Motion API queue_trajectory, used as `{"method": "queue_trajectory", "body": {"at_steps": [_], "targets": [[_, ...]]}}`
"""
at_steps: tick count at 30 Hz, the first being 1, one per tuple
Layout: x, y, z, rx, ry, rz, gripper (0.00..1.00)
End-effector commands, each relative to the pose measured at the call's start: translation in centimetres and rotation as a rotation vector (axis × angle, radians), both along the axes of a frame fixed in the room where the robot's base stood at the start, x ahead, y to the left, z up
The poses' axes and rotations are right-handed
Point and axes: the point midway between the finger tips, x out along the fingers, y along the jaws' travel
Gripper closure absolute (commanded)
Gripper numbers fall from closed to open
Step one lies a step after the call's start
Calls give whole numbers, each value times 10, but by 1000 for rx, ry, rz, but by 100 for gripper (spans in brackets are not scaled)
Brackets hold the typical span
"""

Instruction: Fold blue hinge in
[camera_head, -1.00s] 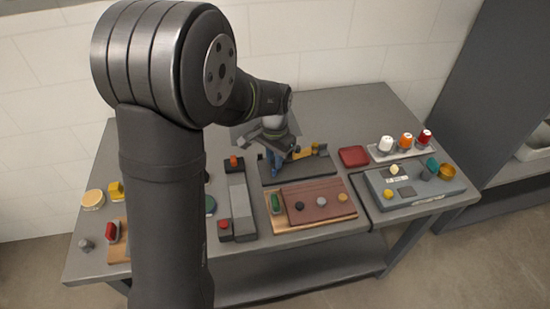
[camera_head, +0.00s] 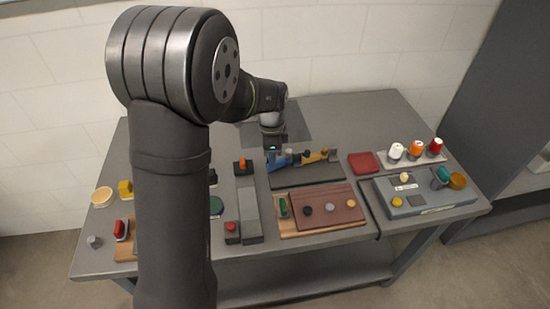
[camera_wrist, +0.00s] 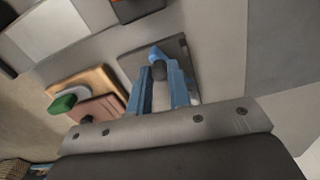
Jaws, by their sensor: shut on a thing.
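The blue hinge (camera_head: 279,163) is on the dark base plate (camera_head: 310,175) at the back middle of the table, left of the yellow hinge (camera_head: 319,156). My gripper (camera_wrist: 158,82) has blue fingers, one on each side of a dark rounded knob (camera_wrist: 159,70); it is shut on this knob. The blue hinge's curved part (camera_wrist: 157,53) shows just beyond the knob in the wrist view. In the head view my gripper (camera_head: 274,150) reaches the hinge from behind and overlaps it, so the hinge's exact angle is hard to tell.
In front is a wooden board (camera_head: 293,229) with a brown panel and several knobs. A grey slider strip (camera_head: 247,205) stands left. A red tray (camera_head: 363,163), a rack of bottles (camera_head: 411,159) and a grey panel box (camera_head: 430,196) are right.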

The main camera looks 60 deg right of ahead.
Motion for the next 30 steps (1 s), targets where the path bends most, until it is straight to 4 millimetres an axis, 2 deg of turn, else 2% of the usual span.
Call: {"method": "queue_trajectory", "body": {"at_steps": [12, 28, 29, 30], "targets": [[10, -6, 1, -1, 0, -182, 100], [11, -7, 1, -2, -2, -207, 100], [11, -7, 1, -3, -2, -207, 80], [11, -7, 1, -3, -2, -207, 72]]}}
